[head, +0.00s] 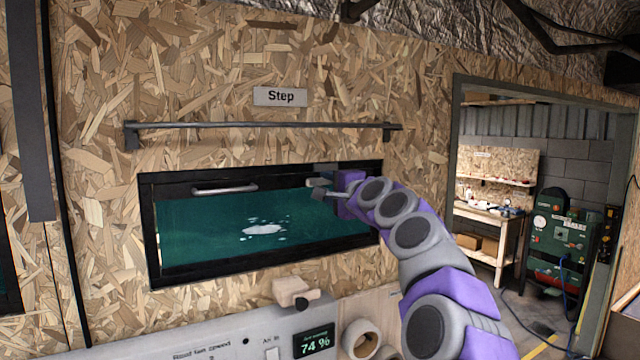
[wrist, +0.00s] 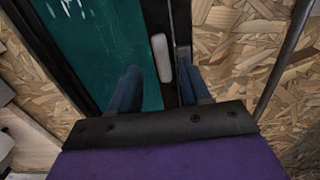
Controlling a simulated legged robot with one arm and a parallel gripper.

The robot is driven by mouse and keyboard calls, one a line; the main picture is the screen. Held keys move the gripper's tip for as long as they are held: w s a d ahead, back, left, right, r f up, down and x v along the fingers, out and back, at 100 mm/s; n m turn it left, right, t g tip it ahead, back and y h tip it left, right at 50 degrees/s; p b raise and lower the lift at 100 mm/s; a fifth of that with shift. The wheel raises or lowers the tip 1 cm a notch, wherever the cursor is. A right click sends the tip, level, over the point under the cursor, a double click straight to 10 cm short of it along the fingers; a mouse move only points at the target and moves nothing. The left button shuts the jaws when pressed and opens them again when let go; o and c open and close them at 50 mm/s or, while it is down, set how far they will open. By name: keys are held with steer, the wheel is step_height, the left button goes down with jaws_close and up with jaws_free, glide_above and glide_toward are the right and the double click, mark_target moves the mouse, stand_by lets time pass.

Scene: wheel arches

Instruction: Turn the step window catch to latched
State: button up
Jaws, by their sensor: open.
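The step window (head: 262,228) has a black frame and a green pane, under the "Step" sign (head: 280,97). Its catch, a small pale lever (head: 316,182), sits at the top right of the frame and lies roughly along the top edge; my gripper partly hides it in the head view. In the wrist view the catch (wrist: 161,58) is a rounded light bar on the black frame. My gripper (head: 322,181) is open at the catch. In the wrist view its two fingers (wrist: 160,75) lie on either side of the catch; I cannot tell whether either touches it.
A grey rail (head: 265,125) runs across the wall above the window. A bar handle (head: 224,189) sits on the top frame left of the catch. Below are a wooden block (head: 292,290) and a control panel (head: 255,340). A doorway opens at the right.

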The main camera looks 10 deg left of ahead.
mark_target(317, 183)
steer(key=shift+w+a, duration=0.5)
steer(key=shift+w, duration=0.05)
steer(key=shift+p+x, duration=0.75)
steer(key=shift+x, duration=0.3)
steer(key=shift+w+a, duration=0.25)
steer(key=shift+w, duration=0.2)
steer(key=shift+c, duration=0.3)
